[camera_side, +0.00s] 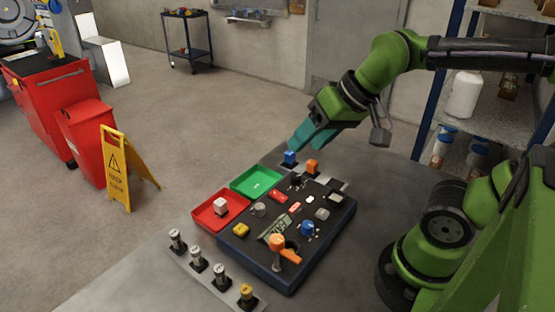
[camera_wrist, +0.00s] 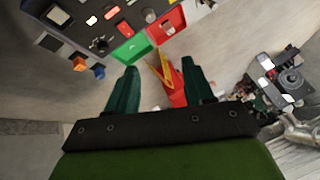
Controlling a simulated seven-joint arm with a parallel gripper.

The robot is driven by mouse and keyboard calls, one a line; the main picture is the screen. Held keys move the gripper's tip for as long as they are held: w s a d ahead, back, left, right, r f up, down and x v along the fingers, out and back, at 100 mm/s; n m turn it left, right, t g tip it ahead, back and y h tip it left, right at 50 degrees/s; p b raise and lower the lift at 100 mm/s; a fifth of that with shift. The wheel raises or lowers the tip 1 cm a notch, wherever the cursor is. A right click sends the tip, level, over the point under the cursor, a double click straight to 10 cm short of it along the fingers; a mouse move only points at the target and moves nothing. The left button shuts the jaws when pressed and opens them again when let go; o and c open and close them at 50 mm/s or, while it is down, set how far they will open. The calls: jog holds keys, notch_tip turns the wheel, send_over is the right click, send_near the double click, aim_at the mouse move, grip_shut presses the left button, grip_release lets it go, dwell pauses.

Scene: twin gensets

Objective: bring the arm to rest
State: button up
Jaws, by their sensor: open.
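My green arm reaches in from the right in the side view. My gripper (camera_side: 308,138) has teal fingers and hangs in the air above the far end of the dark panel (camera_side: 290,278). In the wrist view the two fingers of my gripper (camera_wrist: 158,85) stand wide apart with nothing between them. The fingers point out past the bench, with the floor and red cabinets beyond. No object touches the fingers.
The panel carries several knobs and small blocks, including an orange handle (camera_side: 279,250). A green tray (camera_side: 257,180) and a red tray (camera_side: 215,222) lie beside it. Several small cylinders (camera_side: 197,259) stand along the front left. Shelves (camera_side: 480,103) rise behind my arm.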

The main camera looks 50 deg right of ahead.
jog(key=shift+s+d+f+t, duration=0.15)
jog(key=shift+s+f, duration=0.1)
jog(key=shift+s, duration=0.25)
jog(key=shift+s+f+t, duration=0.15)
jog(key=shift+s+f, duration=0.05)
jog(key=shift+s, duration=0.3)
dwell(0.6)
